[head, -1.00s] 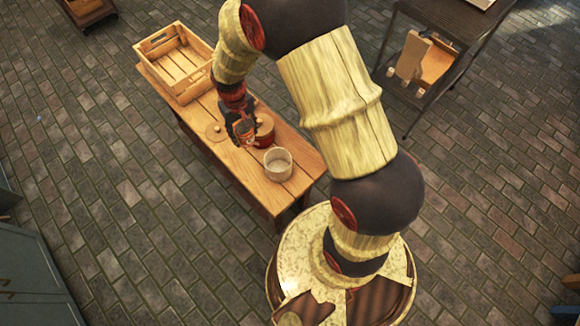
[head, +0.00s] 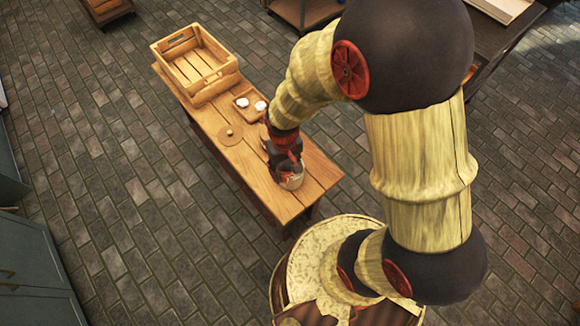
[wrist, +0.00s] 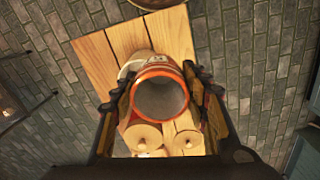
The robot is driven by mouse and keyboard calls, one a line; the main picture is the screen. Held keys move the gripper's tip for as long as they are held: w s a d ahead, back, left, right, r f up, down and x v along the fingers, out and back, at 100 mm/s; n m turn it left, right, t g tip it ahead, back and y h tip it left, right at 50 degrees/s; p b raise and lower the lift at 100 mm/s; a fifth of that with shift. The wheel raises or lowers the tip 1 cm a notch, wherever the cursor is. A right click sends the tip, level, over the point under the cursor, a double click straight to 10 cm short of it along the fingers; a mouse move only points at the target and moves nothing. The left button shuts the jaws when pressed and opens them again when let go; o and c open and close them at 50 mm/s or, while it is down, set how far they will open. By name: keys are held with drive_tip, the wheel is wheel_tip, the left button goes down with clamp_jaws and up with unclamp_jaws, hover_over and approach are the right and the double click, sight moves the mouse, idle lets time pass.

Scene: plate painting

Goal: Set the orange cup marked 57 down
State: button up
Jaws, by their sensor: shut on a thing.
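My gripper (wrist: 160,100) is shut on the orange cup (wrist: 148,73), its fingers on both sides. The wrist view looks at the cup's round grey opening, and a pale label with dark marks shows on its side, too small to read surely. A cream cup (wrist: 127,68) is partly hidden behind the orange cup; it also shows below my gripper in the head view (head: 294,184). I cannot tell whether the two cups touch. The wooden bench (head: 315,180) lies under them.
A slatted wooden crate (head: 206,94) stands at the bench's far end. A small wooden tray (head: 243,116) with two white items is near it. A round wooden lid with a knob (head: 230,134) lies at the left edge. The bench's near end is bare.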

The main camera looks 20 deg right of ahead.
drive_tip(key=w+d+f+b, duration=0.3)
drive_tip(key=w+f, duration=0.2)
drive_tip(key=f, duration=0.4)
drive_tip(key=shift+w+d+f, duration=0.35)
drive_tip(key=shift+d+f, duration=0.05)
drive_tip(key=shift+f+b, duration=0.35)
drive_tip(key=shift+f, duration=0.05)
drive_tip(key=shift+f, duration=0.2)
drive_tip(key=o, duration=1.3)
drive_tip(key=shift+o, duration=0.6)
